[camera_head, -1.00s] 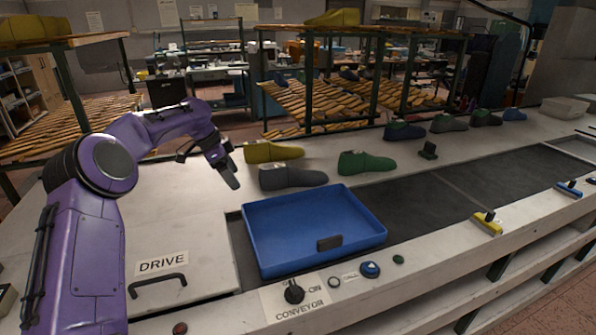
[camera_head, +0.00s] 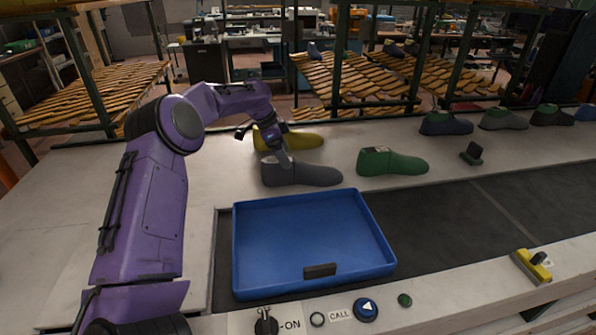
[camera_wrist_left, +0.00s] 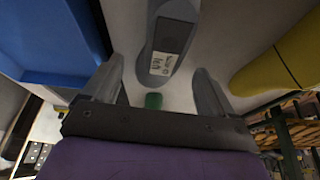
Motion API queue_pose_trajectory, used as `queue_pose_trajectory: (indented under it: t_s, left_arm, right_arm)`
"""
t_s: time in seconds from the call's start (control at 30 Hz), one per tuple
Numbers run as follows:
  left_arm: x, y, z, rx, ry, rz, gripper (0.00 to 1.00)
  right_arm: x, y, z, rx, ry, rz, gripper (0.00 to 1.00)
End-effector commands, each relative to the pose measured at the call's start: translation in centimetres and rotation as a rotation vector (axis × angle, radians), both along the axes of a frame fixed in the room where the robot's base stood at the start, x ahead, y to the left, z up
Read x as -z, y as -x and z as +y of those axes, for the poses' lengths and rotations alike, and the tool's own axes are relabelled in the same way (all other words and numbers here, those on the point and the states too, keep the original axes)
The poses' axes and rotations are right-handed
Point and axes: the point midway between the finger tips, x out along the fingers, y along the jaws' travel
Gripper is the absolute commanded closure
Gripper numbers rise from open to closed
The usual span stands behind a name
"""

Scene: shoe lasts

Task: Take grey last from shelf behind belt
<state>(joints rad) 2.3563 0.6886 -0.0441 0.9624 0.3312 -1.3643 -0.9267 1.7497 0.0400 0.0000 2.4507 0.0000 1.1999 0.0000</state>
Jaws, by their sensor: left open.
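The grey last (camera_head: 308,174) lies on the pale ledge behind the belt, just behind the blue tray. In the left wrist view, the grey last (camera_wrist_left: 168,45) has a white label with writing and lies ahead of and between my fingertips. My left gripper (camera_head: 280,157) is at the left end of the grey last in the head view, overlapping it. The wrist view shows the left gripper (camera_wrist_left: 158,72) open, a finger on each side, with nothing clamped. Whether a finger touches the last, I cannot tell. My right gripper is not in view.
A yellow last (camera_head: 300,141) lies close behind the grey one. A green last (camera_head: 395,162) lies to its right, with several more lasts farther along the ledge. The blue tray (camera_head: 243,245) is on the belt in front. The dark belt (camera_head: 450,215) is clear to the right.

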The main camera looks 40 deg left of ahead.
Motion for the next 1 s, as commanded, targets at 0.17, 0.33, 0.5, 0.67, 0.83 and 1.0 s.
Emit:
queue_pose_trajectory:
  t_s: [0.17,0.33,0.5,0.67,0.83,1.0]
  left_arm:
    - [2.2,-1.0,-0.7,0.000,-0.001,0.006,0.14]
    - [4.6,-1.7,-1.2,-0.002,-0.001,0.002,0.14]
    - [4.9,-1.8,-1.3,-0.001,0.000,0.000,0.14]
    - [4.9,-1.8,-1.3,-0.001,0.000,0.000,0.43]
    - [4.9,-1.8,-1.3,-0.001,0.000,0.000,0.98]
    - [4.8,-1.9,-1.3,-0.002,0.000,-0.002,1.00]
  right_arm:
    - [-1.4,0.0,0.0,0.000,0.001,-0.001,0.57]
    - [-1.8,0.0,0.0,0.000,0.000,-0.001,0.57]
    - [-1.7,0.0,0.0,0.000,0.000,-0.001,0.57]
    - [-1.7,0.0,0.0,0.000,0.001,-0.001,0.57]
    - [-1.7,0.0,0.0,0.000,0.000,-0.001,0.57]
    - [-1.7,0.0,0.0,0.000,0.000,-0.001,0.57]
